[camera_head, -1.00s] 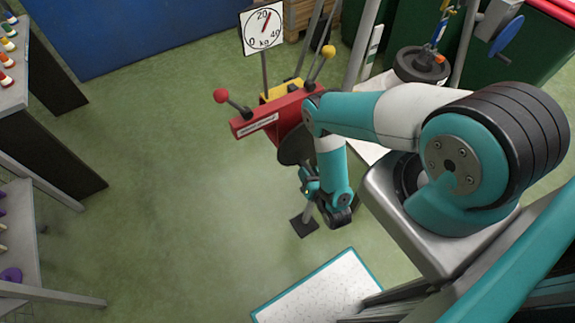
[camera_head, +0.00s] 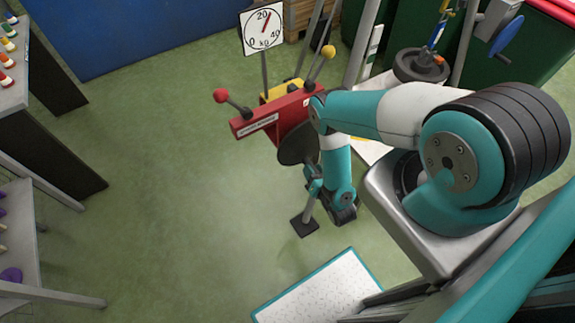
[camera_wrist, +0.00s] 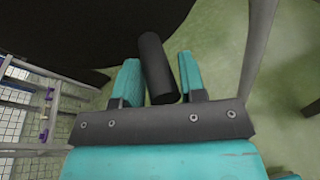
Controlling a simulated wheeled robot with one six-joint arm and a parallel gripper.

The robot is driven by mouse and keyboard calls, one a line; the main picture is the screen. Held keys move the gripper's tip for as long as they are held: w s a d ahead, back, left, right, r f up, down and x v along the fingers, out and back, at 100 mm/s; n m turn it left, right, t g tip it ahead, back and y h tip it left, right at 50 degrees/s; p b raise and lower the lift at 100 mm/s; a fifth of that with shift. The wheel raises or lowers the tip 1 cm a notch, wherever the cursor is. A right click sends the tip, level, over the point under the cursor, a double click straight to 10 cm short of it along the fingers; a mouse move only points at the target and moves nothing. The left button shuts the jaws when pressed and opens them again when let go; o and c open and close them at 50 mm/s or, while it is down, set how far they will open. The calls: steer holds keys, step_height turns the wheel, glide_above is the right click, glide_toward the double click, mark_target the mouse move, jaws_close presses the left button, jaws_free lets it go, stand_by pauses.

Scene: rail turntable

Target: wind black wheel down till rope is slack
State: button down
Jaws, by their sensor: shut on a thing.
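The black wheel (camera_head: 297,145) is a dark disc on the near side of the red box (camera_head: 275,112), partly hidden behind my arm. In the wrist view its dark disc (camera_wrist: 95,25) fills the upper left. My gripper (camera_head: 312,178) is beside the wheel, low and in front of it. In the wrist view my gripper (camera_wrist: 158,80) is shut on the wheel's black handle (camera_wrist: 153,62), which lies between the teal fingers. A black round weight (camera_head: 420,66) is at the upper right under a blue and yellow fitting (camera_head: 437,36). I cannot make out the rope clearly.
A kg dial (camera_head: 262,28) stands behind the red box, its red needle just right of 20. Levers with a red knob (camera_head: 220,95) and a yellow knob (camera_head: 328,51) stick up. A blue wheel (camera_head: 506,38) is at upper right.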

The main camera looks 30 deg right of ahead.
steer(key=shift+w+d+r, duration=0.15)
steer(key=shift+w+d, duration=0.05)
steer(key=shift+d, duration=0.75)
steer(key=shift+d, duration=0.15)
steer(key=shift+d+r, duration=0.25)
steer(key=shift+d, duration=0.5)
steer(key=c, duration=0.7)
jaws_free()
steer(key=shift+s, duration=0.1)
